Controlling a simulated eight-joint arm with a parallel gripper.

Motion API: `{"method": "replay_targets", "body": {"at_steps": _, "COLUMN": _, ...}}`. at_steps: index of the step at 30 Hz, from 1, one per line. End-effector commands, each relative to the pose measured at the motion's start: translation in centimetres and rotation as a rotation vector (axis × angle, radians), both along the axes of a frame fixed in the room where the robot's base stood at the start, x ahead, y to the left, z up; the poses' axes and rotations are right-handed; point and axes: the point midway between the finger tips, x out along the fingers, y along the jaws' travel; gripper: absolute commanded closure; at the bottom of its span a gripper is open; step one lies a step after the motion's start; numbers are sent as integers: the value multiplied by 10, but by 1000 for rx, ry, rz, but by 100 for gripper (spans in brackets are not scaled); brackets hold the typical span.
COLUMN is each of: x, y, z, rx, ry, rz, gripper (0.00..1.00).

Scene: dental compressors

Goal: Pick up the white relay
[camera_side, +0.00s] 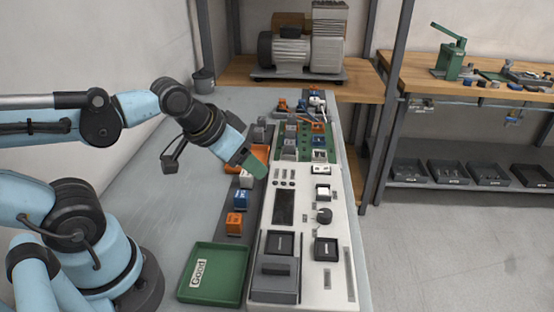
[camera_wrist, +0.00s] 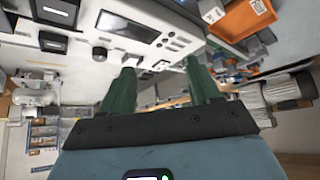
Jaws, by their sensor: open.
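The white relay (camera_side: 246,180) sits on a dark strip left of the white test panel, behind a blue relay (camera_side: 241,199) and an orange relay (camera_side: 235,223). My gripper (camera_side: 253,166) has green fingers and hangs just above and behind the white relay, near the panel's left edge. In the wrist view its two fingers (camera_wrist: 160,78) stand apart with nothing between them. A pale block (camera_wrist: 211,11) at the top of the wrist view may be the white relay; I cannot tell for sure.
A green tray (camera_side: 214,288) labelled "Good" lies at the front left. The white test panel (camera_side: 336,255) carries black sockets and a knob. A green board (camera_side: 327,143) with small parts lies further back. The left of the bench is clear.

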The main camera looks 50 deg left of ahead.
Motion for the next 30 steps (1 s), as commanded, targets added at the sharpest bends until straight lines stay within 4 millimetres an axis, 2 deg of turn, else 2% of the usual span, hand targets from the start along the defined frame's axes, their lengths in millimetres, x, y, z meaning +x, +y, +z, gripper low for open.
{"method": "replay_targets", "body": {"at_steps": 7, "x": 1, "y": 1, "z": 1, "rx": -4, "ry": 9, "rz": 11, "gripper": 38}}
{"method": "replay_targets", "body": {"at_steps": 11, "x": 7, "y": 9, "z": 5, "rx": -29, "ry": 61, "rz": 71, "gripper": 38}}
{"method": "replay_targets", "body": {"at_steps": 20, "x": 35, "y": 48, "z": 10, "rx": -137, "ry": 312, "rz": 374, "gripper": 38}}
{"method": "replay_targets", "body": {"at_steps": 30, "x": 59, "y": 90, "z": -3, "rx": -225, "ry": 548, "rz": 685, "gripper": 38}}
